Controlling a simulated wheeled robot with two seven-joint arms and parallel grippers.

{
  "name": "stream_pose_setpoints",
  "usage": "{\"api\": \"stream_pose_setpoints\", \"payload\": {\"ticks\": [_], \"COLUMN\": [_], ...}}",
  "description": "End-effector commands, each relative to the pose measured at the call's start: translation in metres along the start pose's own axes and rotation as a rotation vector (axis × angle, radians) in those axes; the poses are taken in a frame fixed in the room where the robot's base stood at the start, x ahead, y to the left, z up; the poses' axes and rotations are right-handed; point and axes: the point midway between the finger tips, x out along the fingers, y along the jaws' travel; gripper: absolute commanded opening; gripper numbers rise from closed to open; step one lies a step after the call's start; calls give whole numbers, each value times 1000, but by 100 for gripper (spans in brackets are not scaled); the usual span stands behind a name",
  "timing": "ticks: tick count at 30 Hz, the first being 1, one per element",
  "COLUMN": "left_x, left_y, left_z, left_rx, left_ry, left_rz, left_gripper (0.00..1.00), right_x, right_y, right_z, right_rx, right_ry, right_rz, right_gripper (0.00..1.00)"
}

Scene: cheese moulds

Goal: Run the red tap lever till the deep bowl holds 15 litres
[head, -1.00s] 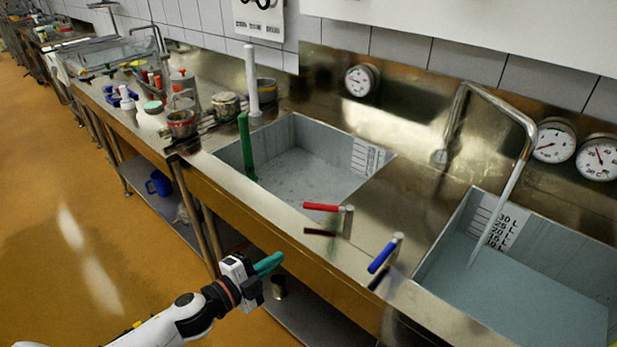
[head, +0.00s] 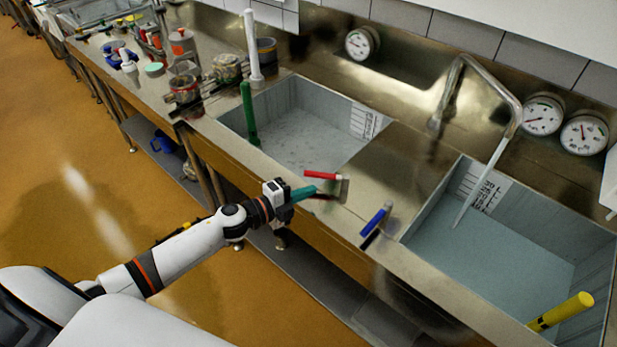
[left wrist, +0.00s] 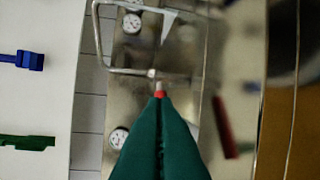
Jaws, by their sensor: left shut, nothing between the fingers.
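The red tap lever (head: 321,175) stands on the front rim of the steel counter, level in the head view. My left gripper (head: 312,189) has shut green fingers just in front of it. In the left wrist view the lever's red end (left wrist: 160,94) shows just beyond the shut fingertips (left wrist: 158,100). I cannot tell whether they touch it. The deep bowl (head: 590,233) is the right-hand basin, with a litre scale (head: 484,188) on its back wall and a flat grey-blue surface inside. The bent tap (head: 487,72) points into it. The exact level is unreadable. My right gripper is out of view.
A blue lever (head: 376,221) stands right of the red one. A left basin (head: 300,140) holds a green stick (head: 248,112). A yellow-handled stick (head: 562,312) leans in the right basin. Gauges (head: 584,134) hang behind. Pots crowd the left counter.

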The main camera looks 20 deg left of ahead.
Motion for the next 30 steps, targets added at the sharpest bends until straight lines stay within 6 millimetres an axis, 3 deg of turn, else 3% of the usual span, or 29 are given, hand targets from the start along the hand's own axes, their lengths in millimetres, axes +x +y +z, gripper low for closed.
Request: {"api": "stream_pose_setpoints", "payload": {"ticks": [9, 23, 30], "left_x": [27, 29, 32], "left_y": [0, -1, -3], "left_z": [-26, -29, -40], "left_rx": [-1, 0, 15], "left_ry": [1, -3, -86], "left_rz": [1, 0, -12], "left_gripper": [0, 0, 0], "right_x": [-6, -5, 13], "right_y": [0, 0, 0], "right_z": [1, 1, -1], "right_rx": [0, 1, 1], "right_ry": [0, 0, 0], "right_rz": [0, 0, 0], "right_gripper": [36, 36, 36]}}
